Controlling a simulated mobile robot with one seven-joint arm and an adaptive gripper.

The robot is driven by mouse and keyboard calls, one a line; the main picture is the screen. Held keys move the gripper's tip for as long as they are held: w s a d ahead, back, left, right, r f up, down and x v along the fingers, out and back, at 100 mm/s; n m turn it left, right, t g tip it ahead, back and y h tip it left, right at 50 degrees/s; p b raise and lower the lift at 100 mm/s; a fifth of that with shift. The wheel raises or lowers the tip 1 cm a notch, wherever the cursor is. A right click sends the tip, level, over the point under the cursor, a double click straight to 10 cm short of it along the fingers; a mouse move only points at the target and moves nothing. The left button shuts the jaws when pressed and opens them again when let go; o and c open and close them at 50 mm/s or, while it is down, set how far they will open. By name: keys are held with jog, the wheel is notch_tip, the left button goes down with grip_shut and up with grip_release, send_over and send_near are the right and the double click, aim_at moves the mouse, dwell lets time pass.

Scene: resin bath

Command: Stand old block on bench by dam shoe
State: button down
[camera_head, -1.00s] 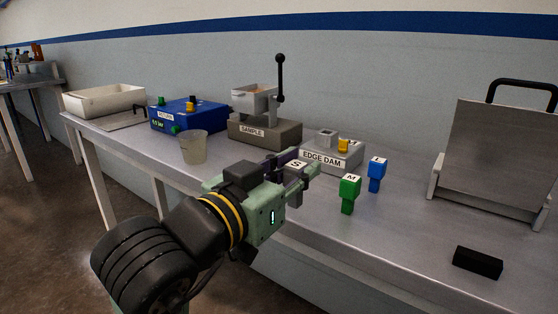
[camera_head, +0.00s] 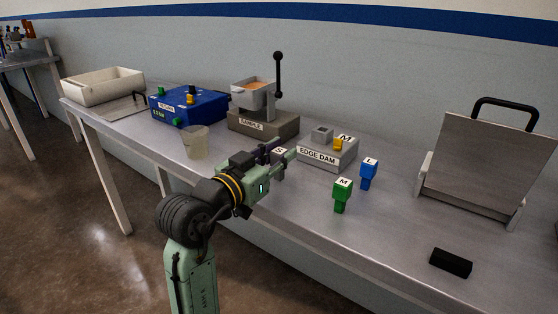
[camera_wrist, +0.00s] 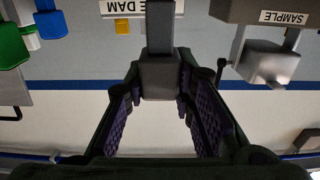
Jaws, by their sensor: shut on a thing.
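My gripper (camera_head: 279,153) is shut on a grey block (camera_head: 280,151) with a white top marked S. The block also shows between the purple-padded fingers in the wrist view (camera_wrist: 160,78), its narrower stem pointing up in that inverted picture. The head view shows the block just left of the dam shoe, a grey box (camera_head: 340,158) labelled EDGE DAM. The fingers hide much of the block, and I cannot tell whether its foot touches the bench (camera_head: 290,205).
A green block (camera_head: 342,197) and a blue block (camera_head: 369,174) stand right of my gripper. The SAMPLE unit (camera_head: 263,124) and a cup (camera_head: 195,143) are left. A black bar (camera_head: 451,263) and handled plate stand (camera_head: 480,165) are at right. The bench front is mostly clear.

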jog(key=shift+f, duration=1)
jog(key=shift+f, duration=0.3)
jog(key=c, duration=1.3)
grip_release()
jog(key=shift+r, duration=0.1)
jog(key=shift+c, duration=0.2)
jog(key=shift+r, duration=0.2)
jog(key=b+v, duration=0.2)
jog(key=v, duration=1)
